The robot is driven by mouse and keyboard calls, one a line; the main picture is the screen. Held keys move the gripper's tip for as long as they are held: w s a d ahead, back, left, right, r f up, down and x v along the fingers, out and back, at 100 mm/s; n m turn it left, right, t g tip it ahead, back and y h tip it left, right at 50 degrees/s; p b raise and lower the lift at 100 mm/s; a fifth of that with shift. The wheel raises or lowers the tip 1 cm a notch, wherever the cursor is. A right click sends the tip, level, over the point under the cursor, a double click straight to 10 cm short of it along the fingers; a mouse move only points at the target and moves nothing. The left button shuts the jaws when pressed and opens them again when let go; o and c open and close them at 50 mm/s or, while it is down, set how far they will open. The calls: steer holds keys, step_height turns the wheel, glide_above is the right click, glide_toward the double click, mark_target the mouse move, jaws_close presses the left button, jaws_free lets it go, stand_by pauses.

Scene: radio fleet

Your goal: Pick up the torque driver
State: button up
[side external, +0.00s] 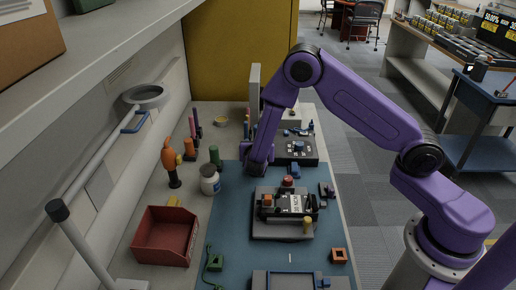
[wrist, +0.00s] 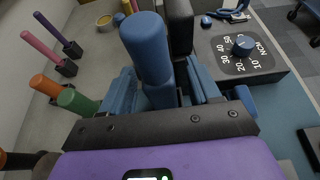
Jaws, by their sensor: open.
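A thick blue cylindrical handle, which appears to be the torque driver (wrist: 147,48), stands upright between my fingers in the wrist view. My gripper (wrist: 165,90) is open around it, with one blue finger on either side; I cannot tell whether either touches it. In the side view my gripper (side external: 258,166) points down at the far left edge of the blue mat (side external: 232,225) and hides the handle. The handle's lower end is hidden in the wrist view.
Orange (wrist: 45,86) and green (wrist: 76,101) handles stand close on the left. A dial box (wrist: 243,52) is on the right. A dark upright (wrist: 181,25) rises just behind the handle.

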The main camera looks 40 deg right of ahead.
jaws_close()
steer(key=shift+r, duration=0.1)
step_height(320, 180, up, 10)
steer(key=shift+f, duration=0.1)
stand_by(0.4)
stand_by(0.5)
